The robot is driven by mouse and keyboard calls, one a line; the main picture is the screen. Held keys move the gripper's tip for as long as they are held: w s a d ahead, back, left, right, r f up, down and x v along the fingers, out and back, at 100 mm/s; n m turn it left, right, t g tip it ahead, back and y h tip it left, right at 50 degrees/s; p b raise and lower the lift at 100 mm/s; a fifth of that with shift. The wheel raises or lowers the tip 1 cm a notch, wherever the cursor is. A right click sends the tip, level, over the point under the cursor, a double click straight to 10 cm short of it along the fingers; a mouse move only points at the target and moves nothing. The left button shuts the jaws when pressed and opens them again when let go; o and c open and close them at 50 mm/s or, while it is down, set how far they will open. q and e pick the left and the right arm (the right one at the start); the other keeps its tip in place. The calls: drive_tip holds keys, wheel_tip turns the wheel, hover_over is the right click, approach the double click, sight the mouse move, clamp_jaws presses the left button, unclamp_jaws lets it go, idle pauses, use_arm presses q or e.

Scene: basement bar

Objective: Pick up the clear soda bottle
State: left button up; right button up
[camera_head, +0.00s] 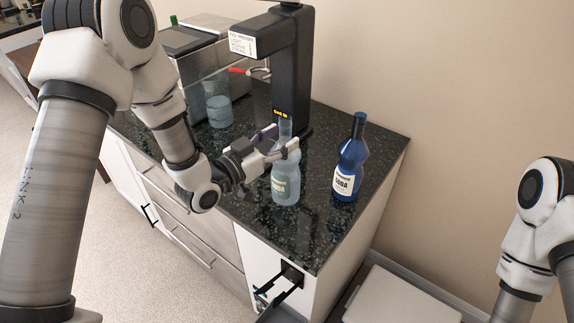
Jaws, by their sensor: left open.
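The clear soda bottle (286,185) stands upright on the dark speckled counter, pale and see-through with a label on its front. My left gripper (284,144) reaches in from the left at the height of its neck and shoulder. Its jaws are open, with one finger in front of the neck and the other toward its far left side. The near finger hides part of the neck, and I cannot tell whether either finger touches the glass. My right arm shows at the right edge, but its gripper is not visible.
A blue soda bottle (348,168) stands to the right of the clear one. A black press stand (291,75) rises behind it. A clear container (218,108) stands further back left. The counter's right end is clear.

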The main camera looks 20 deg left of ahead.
use_arm(q)
drive_tip(key=shift+w+d+f, duration=0.15)
drive_tip(key=shift+w, duration=0.5)
drive_tip(key=shift+w+d+f, duration=0.1)
drive_tip(key=shift+w, duration=0.5)
drive_tip(key=shift+d, duration=0.1)
drive_tip(key=shift+s+d+r, duration=0.1)
drive_tip(key=shift+s+r, duration=0.05)
clamp_jaws()
drive_tip(key=shift+r, duration=0.1)
